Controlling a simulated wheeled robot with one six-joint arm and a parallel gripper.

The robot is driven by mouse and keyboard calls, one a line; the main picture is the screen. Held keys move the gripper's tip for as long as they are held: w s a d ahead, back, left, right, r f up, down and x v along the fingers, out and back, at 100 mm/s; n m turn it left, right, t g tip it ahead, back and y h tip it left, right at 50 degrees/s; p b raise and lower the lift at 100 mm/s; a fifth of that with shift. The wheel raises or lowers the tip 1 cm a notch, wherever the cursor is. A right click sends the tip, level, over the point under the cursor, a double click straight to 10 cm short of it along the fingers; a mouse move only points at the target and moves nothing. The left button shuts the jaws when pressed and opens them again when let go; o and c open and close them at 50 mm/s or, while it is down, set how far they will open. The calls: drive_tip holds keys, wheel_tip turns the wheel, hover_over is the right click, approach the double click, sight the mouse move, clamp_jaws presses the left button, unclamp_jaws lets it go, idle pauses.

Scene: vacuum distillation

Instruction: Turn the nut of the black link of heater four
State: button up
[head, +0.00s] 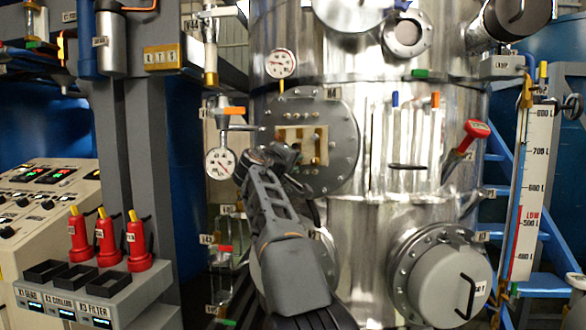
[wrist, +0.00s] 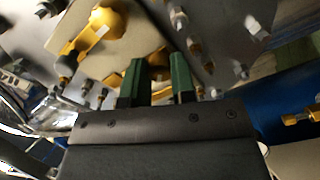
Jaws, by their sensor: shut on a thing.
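A round grey bolted flange (head: 345,160) sits on the steel vessel's front, with a cream terminal plate (head: 290,132) carrying brass parts. In the wrist view the flange (wrist: 222,58) fills the top, with a brass link (wrist: 85,42) on the cream plate at the left. My gripper (head: 287,150) is at the lower left of the terminal plate, in front of it. Its green fingers (wrist: 160,82) are shut on a small part at the plate, apparently a nut. The fingers mostly hide this part. I cannot make out the black link clearly.
A pressure gauge (head: 220,163) and an orange-handled valve (head: 232,110) stand close to the left of my gripper. Bolts (wrist: 250,25) ring the flange. A grey shelf (head: 150,295) with red bottles (head: 106,240) is at the lower left. A large round hatch (head: 445,280) is at the lower right.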

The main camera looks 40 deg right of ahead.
drive_tip(key=shift+m+b, duration=1.15)
drive_tip(key=shift+m, duration=3.15)
drive_tip(key=o, duration=0.9)
drive_tip(key=b+v, duration=0.4)
drive_tip(key=v, duration=0.9)
drive_tip(key=shift+s+a, duration=0.25)
drive_tip(key=shift+a, duration=0.1)
